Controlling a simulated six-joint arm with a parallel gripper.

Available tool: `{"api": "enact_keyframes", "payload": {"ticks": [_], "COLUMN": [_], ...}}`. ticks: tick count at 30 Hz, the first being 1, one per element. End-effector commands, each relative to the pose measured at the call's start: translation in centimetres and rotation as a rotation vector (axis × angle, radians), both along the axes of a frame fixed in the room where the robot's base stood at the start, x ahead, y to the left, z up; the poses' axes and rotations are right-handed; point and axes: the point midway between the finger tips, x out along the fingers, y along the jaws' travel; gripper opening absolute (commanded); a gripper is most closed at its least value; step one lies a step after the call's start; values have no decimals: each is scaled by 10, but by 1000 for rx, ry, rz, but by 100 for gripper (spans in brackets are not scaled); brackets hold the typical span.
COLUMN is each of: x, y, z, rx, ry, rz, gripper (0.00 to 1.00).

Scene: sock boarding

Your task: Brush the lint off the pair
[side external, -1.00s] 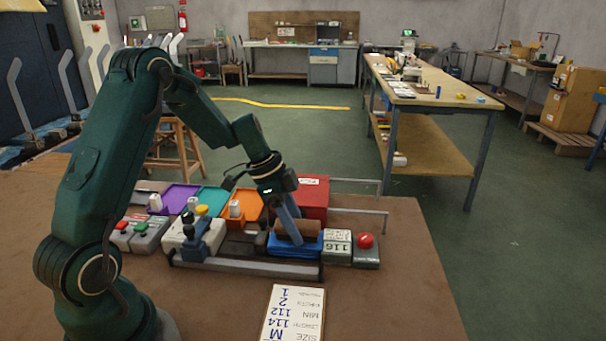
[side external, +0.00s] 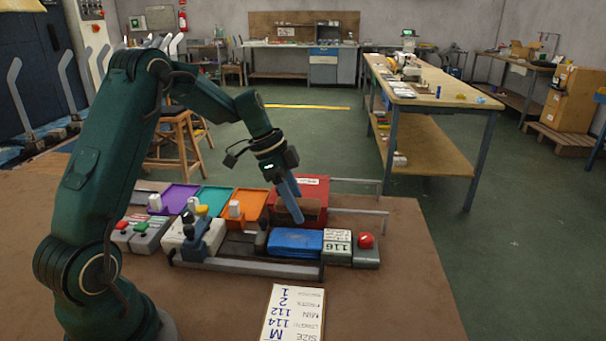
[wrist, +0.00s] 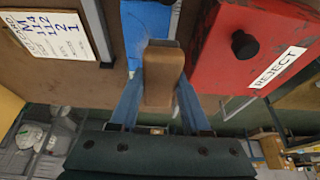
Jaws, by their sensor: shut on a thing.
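My gripper (side external: 297,215) is shut on a brown block-shaped brush (wrist: 164,76), which shows between its two blue fingers in the wrist view. In the side view the brush (side external: 313,209) is held up in front of the red box and above the blue flat thing (side external: 295,242), apart from it. That blue thing looks like the pair and lies at the front of the station; part of it also shows beyond the brush in the wrist view (wrist: 148,25). Lint on it is too small to tell. The brush's underside is hidden.
A red box (side external: 318,187) labelled REJECT in the wrist view stands close behind. Right of the blue thing are a 116 card (side external: 338,245) and a red button (side external: 366,241). Purple (side external: 177,196), teal and orange trays lie left. A size card (side external: 294,314) lies in front.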

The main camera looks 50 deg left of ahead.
Motion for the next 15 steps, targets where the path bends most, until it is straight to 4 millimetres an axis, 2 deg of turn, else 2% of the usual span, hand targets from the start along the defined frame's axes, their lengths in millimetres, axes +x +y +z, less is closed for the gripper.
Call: {"api": "enact_keyframes", "payload": {"ticks": [15], "x": [0], "y": [0], "z": [43], "rx": [1], "ry": [-2], "rz": [0], "gripper": [2]}}
